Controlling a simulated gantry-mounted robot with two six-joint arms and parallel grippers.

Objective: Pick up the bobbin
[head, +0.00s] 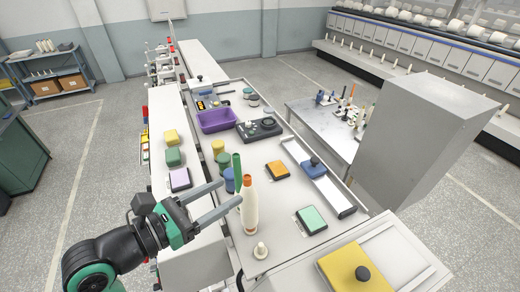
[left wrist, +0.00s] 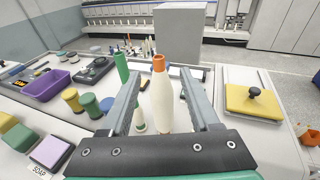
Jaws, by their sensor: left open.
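The bobbin (head: 250,207), a white tapered cone with an orange top, stands upright on the light grey worktable near its front left edge. My left gripper (head: 231,193) is open and empty, reaching in from the left, its fingertips close to the bobbin. In the left wrist view the bobbin (left wrist: 161,100) shows in the gap between the two fingers, with space on each side. I cannot tell whether the tips reach past its near side. A green cone (head: 237,170) stands just behind the bobbin; it also shows in the left wrist view (left wrist: 121,67). My right gripper is not in view.
Blue, green and yellow cylinders (head: 218,147) stand behind the gripper. A small white knobbed piece (head: 260,250) sits in front of the bobbin.

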